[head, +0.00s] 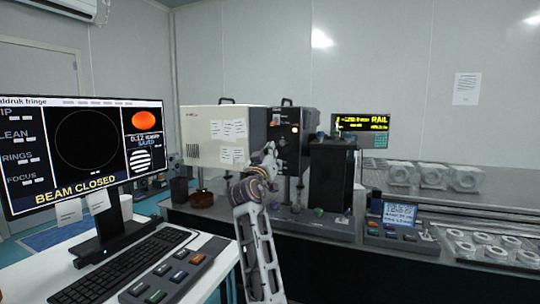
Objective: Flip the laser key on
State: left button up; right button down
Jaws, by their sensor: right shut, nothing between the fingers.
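A white box with a dark end panel (308,121) stands on the optical table, in the middle of the head view. A small orange spot (295,129) shows on the dark panel. The laser key itself is too small to make out, or is hidden by my gripper. My right gripper (272,148) is at the top of the arm rising from the bottom middle. It is shut and empty, in front of the dark panel and just left of and below the orange spot. I cannot tell whether it touches the panel. My left gripper is not in view.
A monitor (85,150) reading "BEAM CLOSED", a keyboard (125,268) and a button box (172,277) stand on a white desk at left. A black block (331,175) stands right of the gripper. A small display (399,214) and clear mounts (433,176) are further right.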

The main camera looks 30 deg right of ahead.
jog(key=shift+s+a+f, duration=0.2)
jog(key=shift+s+a, duration=0.25)
jog(key=shift+r, duration=0.1)
dwell(0.4)
pick_arm(q)
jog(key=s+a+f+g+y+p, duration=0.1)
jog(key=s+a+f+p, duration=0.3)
jog(key=p, duration=0.4)
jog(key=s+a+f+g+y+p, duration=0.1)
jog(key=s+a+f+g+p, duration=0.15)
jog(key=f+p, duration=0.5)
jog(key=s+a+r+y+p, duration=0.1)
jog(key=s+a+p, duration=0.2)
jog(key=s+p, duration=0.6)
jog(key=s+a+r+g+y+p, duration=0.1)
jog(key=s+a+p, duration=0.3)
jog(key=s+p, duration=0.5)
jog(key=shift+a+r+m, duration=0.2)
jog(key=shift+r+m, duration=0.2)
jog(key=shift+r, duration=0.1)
pick_arm(e)
notch_tip(320, 180, up, 34)
jog(key=shift+f, duration=0.2)
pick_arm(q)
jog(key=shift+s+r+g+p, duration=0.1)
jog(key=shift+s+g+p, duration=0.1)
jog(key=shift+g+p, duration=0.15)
pick_arm(e)
jog(key=shift+r, duration=0.2)
